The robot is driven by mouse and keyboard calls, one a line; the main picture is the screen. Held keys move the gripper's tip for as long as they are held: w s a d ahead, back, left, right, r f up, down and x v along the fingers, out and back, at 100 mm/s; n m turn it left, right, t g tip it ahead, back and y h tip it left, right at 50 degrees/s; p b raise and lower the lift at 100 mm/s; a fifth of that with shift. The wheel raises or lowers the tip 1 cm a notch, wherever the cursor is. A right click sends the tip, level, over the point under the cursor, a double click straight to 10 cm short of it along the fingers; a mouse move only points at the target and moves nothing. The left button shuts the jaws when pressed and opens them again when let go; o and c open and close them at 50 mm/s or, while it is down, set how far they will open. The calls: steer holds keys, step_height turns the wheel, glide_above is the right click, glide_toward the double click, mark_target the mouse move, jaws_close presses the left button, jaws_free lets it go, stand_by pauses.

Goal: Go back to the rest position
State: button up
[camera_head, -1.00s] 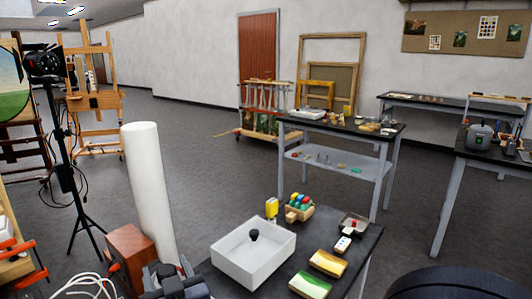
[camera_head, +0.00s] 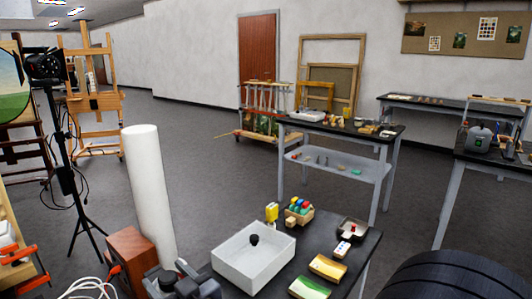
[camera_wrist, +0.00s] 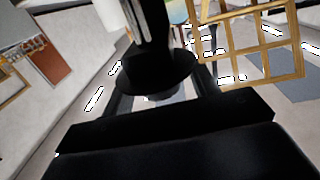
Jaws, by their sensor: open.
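The task names no object, only my own arm. In the wrist view my gripper (camera_wrist: 162,84) shows as dark parts with a gap between its fingers. It is open, and I see nothing held in it. A dark post-like shape with a round black base stands in front of the gap and hides part of it. The wrist camera looks at a tilted scene with a wooden lattice frame (camera_wrist: 247,40) and a reddish door (camera_wrist: 37,48). In the head view a black rounded part of my arm fills the bottom right corner; the gripper itself is not seen there.
A near dark table (camera_head: 335,262) carries a white box (camera_head: 232,272), trays and small items. A tall white roll (camera_head: 148,195) and a reddish wooden box (camera_head: 132,255) stand left of it. A light stand (camera_head: 72,170) is further left. Open floor (camera_head: 200,140) lies behind.

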steer(key=shift+r+n+g+y+p, duration=0.15)
steer(key=shift+n+g+y+p, duration=0.7)
steer(key=shift+p, duration=0.45)
steer(key=n+g+y+p, duration=0.2)
steer(key=n+g+p, duration=0.1)
steer(key=g+p, duration=0.1)
steer(key=shift+g+p, duration=0.35)
steer(key=shift+p, duration=0.05)
steer(key=shift+n+g+y+p, duration=0.45)
steer(key=shift+n+g+p, duration=0.85)
steer(key=shift+g, duration=0.5)
